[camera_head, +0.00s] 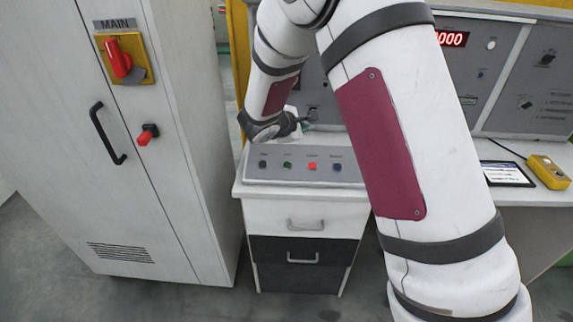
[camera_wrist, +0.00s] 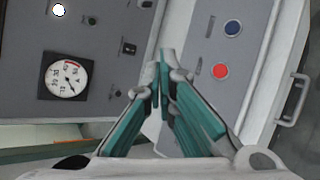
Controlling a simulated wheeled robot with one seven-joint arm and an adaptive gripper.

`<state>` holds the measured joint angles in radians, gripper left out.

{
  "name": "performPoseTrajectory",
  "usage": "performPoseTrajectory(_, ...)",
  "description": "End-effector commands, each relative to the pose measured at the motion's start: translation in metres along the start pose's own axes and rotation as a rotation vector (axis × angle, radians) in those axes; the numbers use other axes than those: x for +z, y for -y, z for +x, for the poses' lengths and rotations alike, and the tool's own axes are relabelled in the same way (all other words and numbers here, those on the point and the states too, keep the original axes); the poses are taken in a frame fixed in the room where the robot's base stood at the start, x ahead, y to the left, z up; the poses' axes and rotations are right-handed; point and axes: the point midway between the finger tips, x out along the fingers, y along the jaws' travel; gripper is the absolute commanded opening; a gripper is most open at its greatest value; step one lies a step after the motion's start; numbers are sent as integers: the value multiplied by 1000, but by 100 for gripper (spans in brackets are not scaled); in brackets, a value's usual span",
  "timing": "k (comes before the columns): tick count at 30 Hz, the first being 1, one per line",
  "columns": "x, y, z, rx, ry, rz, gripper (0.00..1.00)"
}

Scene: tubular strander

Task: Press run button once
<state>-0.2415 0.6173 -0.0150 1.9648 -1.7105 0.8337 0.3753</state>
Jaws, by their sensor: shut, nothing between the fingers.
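A grey sloped button panel (camera_head: 250,178) tops the drawer unit. It carries a row of buttons: a dark green one (camera_head: 262,164), a green one (camera_head: 287,164), a red one (camera_head: 312,167) and a blue one (camera_head: 336,167). Their labels are too small to read, so I cannot tell which is run. My gripper (camera_wrist: 161,58) is shut and empty. In the wrist view its tips are left of the red button (camera_wrist: 221,71) and blue button (camera_wrist: 233,28), and the green buttons are hidden or out of view. In the head view it is behind and above the panel, partly hidden by my wrist.
A tall white cabinet (camera_head: 185,120) with a red MAIN switch (camera_head: 118,58) stands at left. The upright console (camera_head: 490,75) rises behind the panel; its gauge (camera_wrist: 63,76) shows in the wrist view. A tablet (camera_head: 505,173) and yellow box (camera_head: 548,172) lie on the right.

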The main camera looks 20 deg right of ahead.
Motion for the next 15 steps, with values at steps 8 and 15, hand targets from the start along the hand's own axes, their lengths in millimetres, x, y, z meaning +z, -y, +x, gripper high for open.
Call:
performPoseTrajectory(8,-60,18,23,74,-75,-161,0)
performPoseTrajectory(15,-70,21,26,88,-89,-186,0)
